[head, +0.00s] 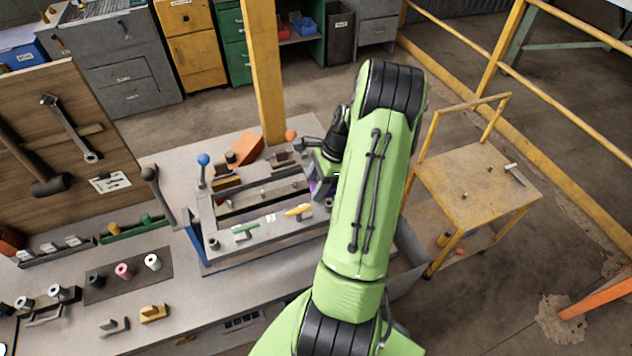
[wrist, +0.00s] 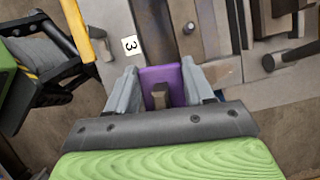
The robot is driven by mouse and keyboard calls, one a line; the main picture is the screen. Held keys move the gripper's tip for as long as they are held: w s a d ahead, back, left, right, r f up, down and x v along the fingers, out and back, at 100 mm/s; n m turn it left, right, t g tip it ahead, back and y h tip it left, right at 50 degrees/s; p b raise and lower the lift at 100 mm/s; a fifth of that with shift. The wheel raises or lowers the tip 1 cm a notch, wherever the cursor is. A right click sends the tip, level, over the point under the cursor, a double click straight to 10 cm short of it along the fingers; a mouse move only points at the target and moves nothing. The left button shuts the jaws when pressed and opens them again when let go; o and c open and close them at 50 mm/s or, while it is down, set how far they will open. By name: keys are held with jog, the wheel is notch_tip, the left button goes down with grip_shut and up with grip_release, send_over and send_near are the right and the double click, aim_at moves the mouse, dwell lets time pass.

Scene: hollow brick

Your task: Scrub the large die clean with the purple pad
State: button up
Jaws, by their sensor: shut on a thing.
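My gripper (wrist: 159,72) is shut on the purple pad (wrist: 177,94), which shows between the two grey fingers in the wrist view. A small brown-grey block or grip stands at the middle of the pad. In the head view my green arm covers most of the gripper, and only a sliver of purple shows beside it. The gripper is over the right end of the metal fixture (head: 207,222) on the bench. Long steel and dark bars lie in this fixture; I cannot tell which part is the large die. Whether the pad touches anything is hidden.
A blue-knobbed lever (head: 203,161) stands at the fixture's left. A yellow-handled tool (head: 298,211) and a green-handled one (head: 245,230) lie along its front. A tool board (head: 75,120) rises at the left. A yellow cart (head: 480,180) stands right of the arm.

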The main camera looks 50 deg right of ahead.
jog(key=shift+f+b, duration=0.3)
jog(key=shift+f, duration=0.3)
